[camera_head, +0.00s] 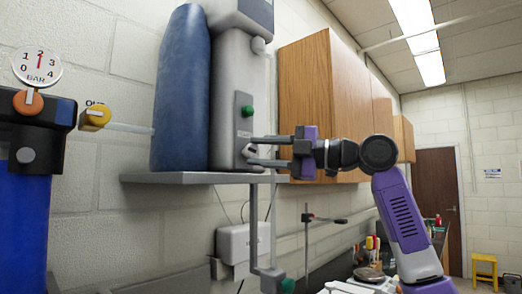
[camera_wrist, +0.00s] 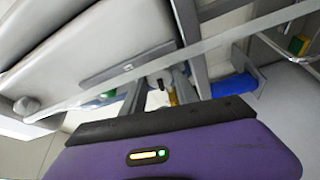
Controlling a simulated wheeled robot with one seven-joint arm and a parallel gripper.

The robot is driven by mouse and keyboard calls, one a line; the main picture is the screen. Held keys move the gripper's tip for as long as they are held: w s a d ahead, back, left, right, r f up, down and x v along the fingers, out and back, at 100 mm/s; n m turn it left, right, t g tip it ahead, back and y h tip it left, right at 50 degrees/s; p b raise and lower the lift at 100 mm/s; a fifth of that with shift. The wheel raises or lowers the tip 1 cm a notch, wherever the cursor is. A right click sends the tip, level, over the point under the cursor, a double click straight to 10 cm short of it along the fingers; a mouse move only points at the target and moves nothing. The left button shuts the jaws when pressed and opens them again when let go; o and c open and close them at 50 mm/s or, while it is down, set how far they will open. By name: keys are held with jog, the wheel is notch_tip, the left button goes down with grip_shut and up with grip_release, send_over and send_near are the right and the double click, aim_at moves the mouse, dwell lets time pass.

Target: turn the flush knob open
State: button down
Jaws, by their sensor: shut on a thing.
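A grey upright unit (camera_head: 231,85) stands on a wall shelf. Its front carries a narrow grey panel with a green knob (camera_head: 247,111). My gripper (camera_head: 251,151) reaches in from the right, one finger above the other, shut on this knob. In the wrist view the fingers (camera_wrist: 160,82) flank a small part with black and yellow on it. The fingers hide much of the knob, so its turn angle is unclear.
A dark blue cylinder (camera_head: 181,90) stands left of the unit on the grey shelf (camera_head: 190,178). A gauge (camera_head: 37,67) and a yellow knob (camera_head: 96,116) are at far left. Wooden cabinets (camera_head: 335,105) hang behind my arm. Thin rods and a white box (camera_head: 242,242) are below.

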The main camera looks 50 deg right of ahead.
jog(key=shift+n+g+p, duration=0.35)
jog(key=shift+n+g, duration=0.05)
jog(key=shift+n, duration=0.7)
jog(key=c, duration=1)
grip_release()
jog(key=shift+o, duration=0.2)
jog(key=b+v, duration=0.1)
jog(key=v, duration=0.6)
jog(key=shift+s+d+b, duration=0.2)
jog(key=shift+s+b, duration=0.15)
jog(key=shift+b, duration=0.05)
